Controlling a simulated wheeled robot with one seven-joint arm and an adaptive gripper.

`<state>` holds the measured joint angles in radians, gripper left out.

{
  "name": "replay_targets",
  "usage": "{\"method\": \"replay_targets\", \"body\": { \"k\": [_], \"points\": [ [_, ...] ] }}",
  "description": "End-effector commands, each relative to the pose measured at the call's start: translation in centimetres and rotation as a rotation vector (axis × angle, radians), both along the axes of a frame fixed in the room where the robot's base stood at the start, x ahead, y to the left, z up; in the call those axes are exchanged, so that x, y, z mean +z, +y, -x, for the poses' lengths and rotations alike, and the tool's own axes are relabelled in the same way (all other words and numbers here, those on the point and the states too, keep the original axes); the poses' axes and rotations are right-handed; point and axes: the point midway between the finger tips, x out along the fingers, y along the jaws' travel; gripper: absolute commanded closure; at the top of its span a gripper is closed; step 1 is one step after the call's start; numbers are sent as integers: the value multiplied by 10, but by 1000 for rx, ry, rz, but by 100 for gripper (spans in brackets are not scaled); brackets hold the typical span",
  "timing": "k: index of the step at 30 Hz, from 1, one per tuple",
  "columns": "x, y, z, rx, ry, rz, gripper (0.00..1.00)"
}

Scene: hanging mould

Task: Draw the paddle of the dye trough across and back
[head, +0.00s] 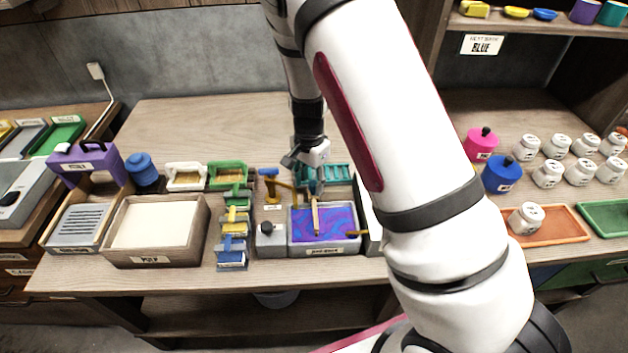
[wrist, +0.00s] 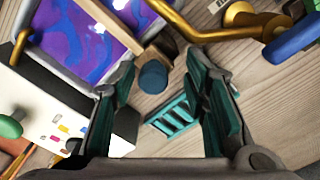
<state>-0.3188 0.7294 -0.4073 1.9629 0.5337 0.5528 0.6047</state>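The dye trough (head: 296,238) is a grey box on the table with swirled purple and blue dye; part of it shows at the upper left of the wrist view (wrist: 38,57). Its wooden paddle (head: 315,215) stands over the dye in the head view. In the wrist view a wooden bar (wrist: 148,47) lies by the trough's edge with a round blue knob (wrist: 153,77) beside it; I cannot tell whether they are joined. My gripper (wrist: 160,66) is open, its teal fingers apart on either side of the knob. In the head view my gripper (head: 305,163) is behind the trough.
A teal slatted rack (head: 336,174) lies behind the trough, also between my fingers in the wrist view (wrist: 172,122). A brass arm (wrist: 240,24) is close at the upper right. A grey box with a dark knob (head: 270,240) and a pulp tray (head: 155,258) stand left.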

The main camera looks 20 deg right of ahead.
Motion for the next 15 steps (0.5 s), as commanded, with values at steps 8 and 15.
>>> {"method": "replay_targets", "body": {
  "k": [8,15],
  "points": [
    [1,-3,1,-3,2,2,57],
    [28,-2,0,-2,-2,2,57]
  ]
}}
